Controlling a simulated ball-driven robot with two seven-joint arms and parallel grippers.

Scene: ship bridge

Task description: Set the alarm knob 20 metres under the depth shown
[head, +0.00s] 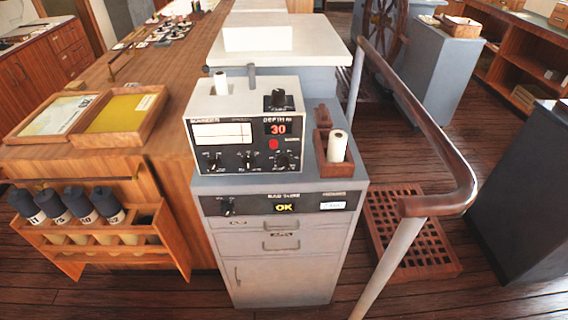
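The depth sounder (245,125) is a grey box with a black front, on top of a grey cabinet. Its red display (277,129) reads 30 under the word DEPTH. A paper chart window (222,133) is left of the display and a red button (273,144) is below it. Three black knobs sit along the lower front: left (212,163), middle (249,161) and right (283,161). Another black knob (277,99) stands on top. Their small labels and settings are unreadable, so I cannot tell which is the alarm knob. Neither gripper is in view.
The cabinet (272,268) has a black panel with a knob (228,208) and a lit OK sign (285,208). A wooden holder with a paper roll (338,146) stands right of the sounder. A handrail (430,140) runs along the right. A bottle rack (95,235) is left.

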